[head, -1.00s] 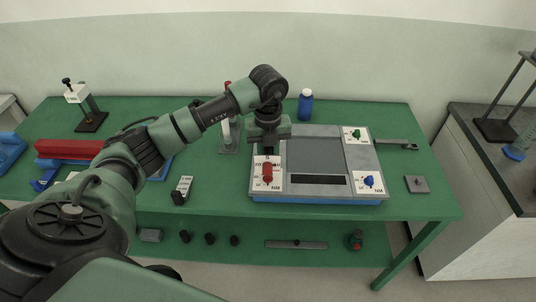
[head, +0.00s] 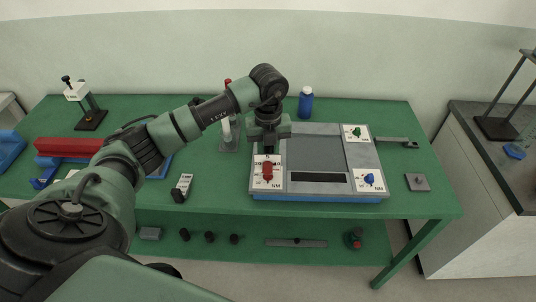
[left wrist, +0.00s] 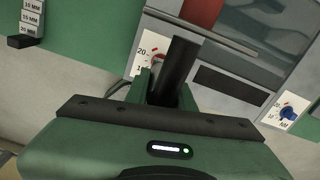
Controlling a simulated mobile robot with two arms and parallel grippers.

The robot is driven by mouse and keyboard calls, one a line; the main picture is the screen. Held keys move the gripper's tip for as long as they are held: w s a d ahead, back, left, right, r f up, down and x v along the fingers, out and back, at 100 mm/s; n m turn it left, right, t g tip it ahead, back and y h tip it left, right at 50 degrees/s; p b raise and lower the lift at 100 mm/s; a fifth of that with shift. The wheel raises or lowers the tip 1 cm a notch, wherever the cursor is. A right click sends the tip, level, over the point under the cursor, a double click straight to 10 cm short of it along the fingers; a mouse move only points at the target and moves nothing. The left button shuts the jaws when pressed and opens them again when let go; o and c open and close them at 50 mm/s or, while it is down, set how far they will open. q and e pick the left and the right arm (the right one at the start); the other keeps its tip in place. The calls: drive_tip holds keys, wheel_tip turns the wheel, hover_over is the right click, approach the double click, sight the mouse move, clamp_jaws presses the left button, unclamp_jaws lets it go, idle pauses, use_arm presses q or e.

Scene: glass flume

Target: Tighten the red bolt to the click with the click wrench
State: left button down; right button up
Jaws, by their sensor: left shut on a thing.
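The red bolt (head: 267,171) stands on a white scale plate at the left front of the grey panel (head: 330,194). My left gripper (head: 268,146) is just above and behind it in the head view. It is shut on a black shaft (left wrist: 176,68), which I take to be the click wrench. In the left wrist view this shaft covers part of the white scale plate (left wrist: 150,47), and the bolt is not clearly visible there. I cannot tell whether the wrench touches the bolt. My right gripper is not in view.
A green bolt (head: 357,133) and a blue bolt (head: 370,180) have their own scale plates. A millimetre-marked block (head: 183,187) lies left of the panel. A blue bottle (head: 305,103) stands behind it.

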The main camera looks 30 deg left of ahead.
use_arm(q)
drive_tip(key=shift+f+b, duration=0.7)
drive_tip(key=shift+f, duration=0.3)
drive_tip(key=shift+m, duration=0.4)
drive_tip(key=shift+m+b, duration=0.4)
drive_tip(key=shift+m, duration=0.2)
drive_tip(key=shift+m, duration=0.6)
drive_tip(key=shift+b, duration=0.3)
drive_tip(key=shift+m, duration=0.9)
drive_tip(key=shift+m+b, duration=0.5)
drive_tip(key=shift+m, duration=0.5)
